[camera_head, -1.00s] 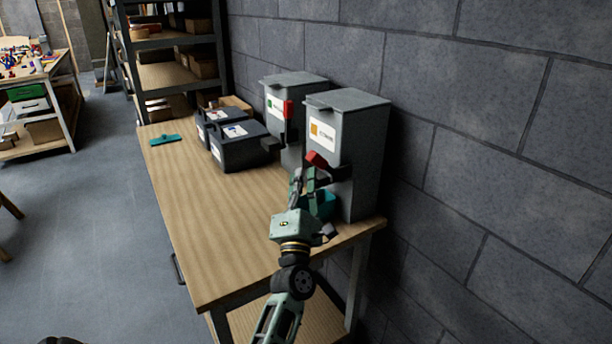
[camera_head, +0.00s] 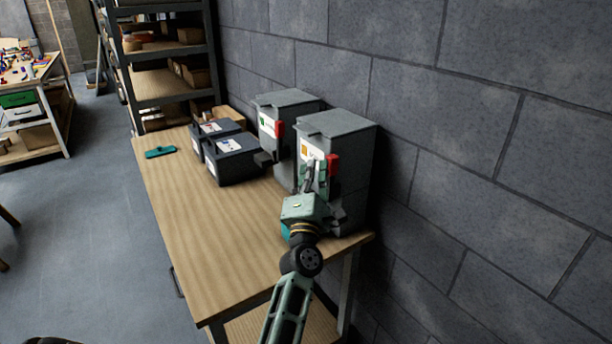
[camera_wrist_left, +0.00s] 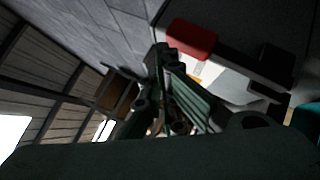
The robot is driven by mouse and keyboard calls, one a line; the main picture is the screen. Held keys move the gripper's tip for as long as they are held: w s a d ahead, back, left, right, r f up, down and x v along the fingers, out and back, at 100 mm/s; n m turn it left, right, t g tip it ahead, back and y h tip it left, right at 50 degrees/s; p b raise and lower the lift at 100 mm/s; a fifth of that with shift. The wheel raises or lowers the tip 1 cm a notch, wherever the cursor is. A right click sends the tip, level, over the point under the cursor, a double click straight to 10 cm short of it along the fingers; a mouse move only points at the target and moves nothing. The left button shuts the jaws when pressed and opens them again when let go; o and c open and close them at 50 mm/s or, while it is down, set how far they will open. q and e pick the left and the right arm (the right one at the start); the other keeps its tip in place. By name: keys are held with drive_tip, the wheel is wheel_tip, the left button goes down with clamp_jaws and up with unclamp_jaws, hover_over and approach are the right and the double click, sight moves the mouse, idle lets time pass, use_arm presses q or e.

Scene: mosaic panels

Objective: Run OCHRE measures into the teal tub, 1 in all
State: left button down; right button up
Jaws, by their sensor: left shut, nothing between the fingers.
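The dispenser with the ochre label (camera_head: 348,133) stands at the near right of the bench against the wall. Its red-ended lever (camera_head: 333,164) is upright at its front; the red end also shows in the left wrist view (camera_wrist_left: 191,39). My left gripper (camera_head: 316,170) is shut and empty, right in front of this dispenser, beside the lever. The head view does not show whether they touch. The teal tub (camera_head: 286,232) is mostly hidden behind my left gripper and wrist; a teal edge shows in the left wrist view (camera_wrist_left: 307,117). Its contents are hidden. My right gripper is out of view.
A second grey dispenser (camera_head: 283,101), with a green label and a raised red lever, stands behind. Two dark bins (camera_head: 238,168) and a flat teal item (camera_head: 160,152) lie farther back on the bench (camera_head: 215,235). The bench's left and front parts are clear.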

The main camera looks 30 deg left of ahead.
use_arm(q)
drive_tip(key=shift+w+d+r, duration=0.2)
drive_tip(key=shift+w, duration=0.2)
idle(0.4)
drive_tip(key=v, duration=1.2)
